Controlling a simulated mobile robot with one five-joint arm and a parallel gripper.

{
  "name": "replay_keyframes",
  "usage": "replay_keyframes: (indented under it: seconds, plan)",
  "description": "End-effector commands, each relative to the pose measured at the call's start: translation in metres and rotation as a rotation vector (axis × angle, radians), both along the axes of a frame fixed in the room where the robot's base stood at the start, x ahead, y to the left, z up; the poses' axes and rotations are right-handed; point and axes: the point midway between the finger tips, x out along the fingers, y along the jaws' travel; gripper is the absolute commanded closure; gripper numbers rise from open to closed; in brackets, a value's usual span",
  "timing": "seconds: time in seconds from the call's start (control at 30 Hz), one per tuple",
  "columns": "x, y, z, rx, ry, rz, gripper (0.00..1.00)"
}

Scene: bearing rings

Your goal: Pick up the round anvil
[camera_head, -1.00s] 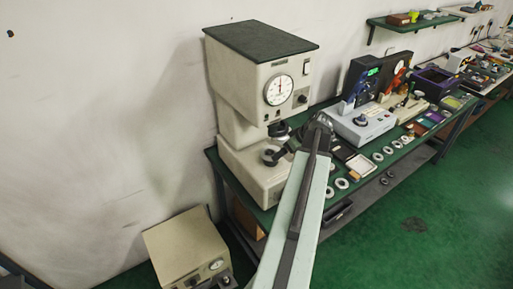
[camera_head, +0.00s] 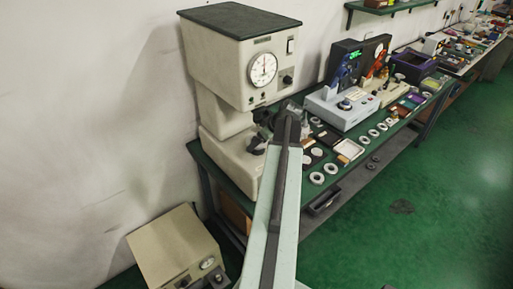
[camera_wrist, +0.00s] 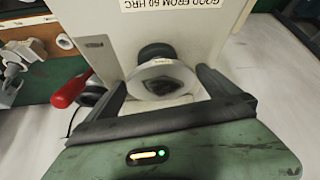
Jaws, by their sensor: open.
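The pale hardness tester (camera_head: 235,55) stands on the near end of the green bench, its dial facing out. In the wrist view, a round pale metal piece with a dark centre (camera_wrist: 164,82), which looks like the round anvil, is between my open fingers, close to the tester's body (camera_wrist: 105,35). A black round part (camera_wrist: 155,52) is right behind it. My gripper (camera_wrist: 162,92) is open with a finger on each side; contact is not clear. In the head view my gripper (camera_head: 284,112) is beside the tester's gap and hides most of the anvil area.
A red handle (camera_wrist: 72,91) sticks out beside my left finger in the wrist view. Several bearing rings (camera_head: 331,168), a small tray (camera_head: 348,150) and a grey instrument (camera_head: 340,105) are along the bench. A beige box (camera_head: 175,248) stands low at the left. The green floor (camera_head: 440,190) at right is open.

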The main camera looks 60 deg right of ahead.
Motion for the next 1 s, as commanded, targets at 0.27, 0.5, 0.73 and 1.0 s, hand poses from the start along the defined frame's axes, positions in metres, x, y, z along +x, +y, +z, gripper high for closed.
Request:
replay_keyframes:
  seconds: [0.27, 0.5, 0.73, 1.0]
  plan:
    - [0.002, 0.000, -0.002, 0.000, 0.000, 0.000, 0.14]
    - [0.002, 0.000, -0.002, -0.001, -0.001, 0.001, 0.81]
    - [0.003, 0.000, -0.001, -0.001, -0.002, 0.001, 0.83]
    - [0.003, 0.001, 0.018, 0.000, -0.002, 0.001, 0.83]
